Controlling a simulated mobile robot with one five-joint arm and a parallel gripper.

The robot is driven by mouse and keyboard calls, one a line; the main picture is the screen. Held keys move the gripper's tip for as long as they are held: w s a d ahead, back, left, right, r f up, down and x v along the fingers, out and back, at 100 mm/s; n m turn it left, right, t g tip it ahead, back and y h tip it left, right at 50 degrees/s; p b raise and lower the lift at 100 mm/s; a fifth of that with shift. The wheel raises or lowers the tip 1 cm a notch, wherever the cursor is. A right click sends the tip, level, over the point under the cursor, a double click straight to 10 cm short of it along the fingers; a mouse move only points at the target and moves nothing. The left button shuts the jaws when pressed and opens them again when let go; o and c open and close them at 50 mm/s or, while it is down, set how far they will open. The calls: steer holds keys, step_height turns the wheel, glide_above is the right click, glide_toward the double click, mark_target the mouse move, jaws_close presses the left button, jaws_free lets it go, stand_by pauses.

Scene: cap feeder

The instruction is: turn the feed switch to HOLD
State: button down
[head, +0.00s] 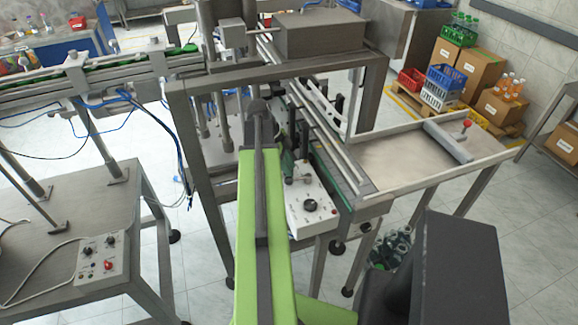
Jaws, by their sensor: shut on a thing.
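A white control box (314,212) stands just right of my green arm, beside the conveyor frame. It has a black round knob (310,205) and small markings too tiny to read. A small metal part shows at its back edge. A second light-coloured control box (101,257) on the left table has two dark knobs and a red one. I cannot tell from the labels which box carries the feed switch, or what position it is in. My arm reaches forward up the middle of the view.
A metal frame (176,105) surrounds the conveyor (335,170) ahead. A metal tray table (400,172) extends to the right. The left bench (60,205) holds posts and a cable. Crates and cardboard boxes (470,66) stand far right. Dark bottles (390,250) sit low beneath the tray.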

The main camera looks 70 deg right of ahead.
steer(key=n+h, duration=0.1)
steer(key=n, duration=0.2)
steer(key=n+t+h, duration=0.1)
steer(key=n, duration=0.1)
steer(key=shift+n, duration=0.4)
steer(key=n+t, duration=0.1)
steer(key=n, duration=0.1)
steer(key=n+t+h, duration=0.1)
steer(key=n, duration=0.2)
steer(key=shift+w+d+n, duration=0.1)
steer(key=shift+w+n, duration=0.05)
steer(key=shift+n, duration=0.15)
steer(key=c, duration=1)
jaws_free()
steer(key=shift+c, duration=0.2)
